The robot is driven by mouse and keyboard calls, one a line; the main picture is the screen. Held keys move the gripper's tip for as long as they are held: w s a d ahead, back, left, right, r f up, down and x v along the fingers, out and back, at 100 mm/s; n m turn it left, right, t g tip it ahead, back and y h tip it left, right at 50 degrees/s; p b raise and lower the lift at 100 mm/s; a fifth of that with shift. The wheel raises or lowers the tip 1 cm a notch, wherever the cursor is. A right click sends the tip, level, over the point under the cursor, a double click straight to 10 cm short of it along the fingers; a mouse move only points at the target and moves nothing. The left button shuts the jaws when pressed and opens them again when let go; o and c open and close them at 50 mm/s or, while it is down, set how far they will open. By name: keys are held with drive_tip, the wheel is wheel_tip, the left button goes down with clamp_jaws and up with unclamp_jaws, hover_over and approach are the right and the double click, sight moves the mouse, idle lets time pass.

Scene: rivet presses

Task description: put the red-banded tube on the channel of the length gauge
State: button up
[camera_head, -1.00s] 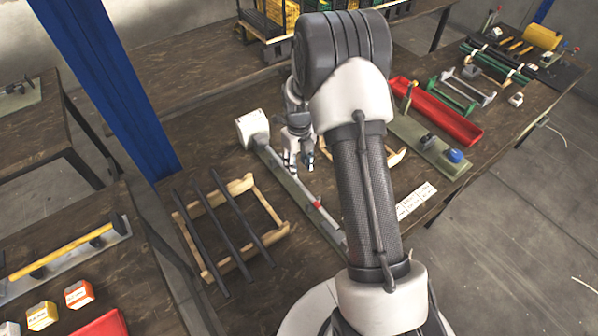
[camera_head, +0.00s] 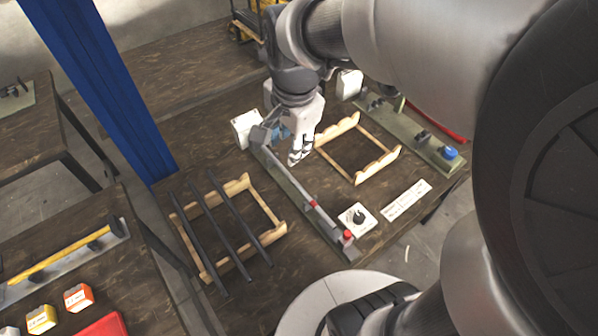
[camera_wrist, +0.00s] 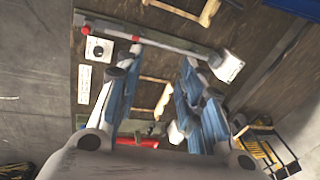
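The length gauge (camera_head: 285,187) is a long pale green bar running from a white box (camera_head: 247,128) at the back to a red-knobbed end (camera_head: 347,236) at the front. The grey tube with a red band (camera_head: 313,204) lies lengthwise along the gauge and looks seated on its channel; exact seating is too small to tell. My gripper (camera_head: 300,155) is just right of the gauge's back half, apart from the tube. In the wrist view, my gripper (camera_wrist: 162,56) has its fingers spread with nothing between them, and the gauge (camera_wrist: 165,43) crosses beyond the fingertips.
A wooden rack with dark rods (camera_head: 238,262) stands left of the gauge, and an empty wooden rack (camera_head: 358,178) stands right. A white dial plate (camera_head: 357,218) and label card (camera_head: 405,201) lie near the front. A green fixture with a blue knob (camera_head: 432,150) is farther right.

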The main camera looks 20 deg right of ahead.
drive_tip(key=s+a+r+n+t, duration=0.1)
drive_tip(key=s+n, duration=0.6)
drive_tip(key=s+a+r+n+t, duration=0.1)
drive_tip(key=s+a+n, duration=0.1)
drive_tip(key=s+n, duration=0.5)
drive_tip(key=shift+s+r, duration=0.4)
drive_tip(key=shift+s, duration=0.05)
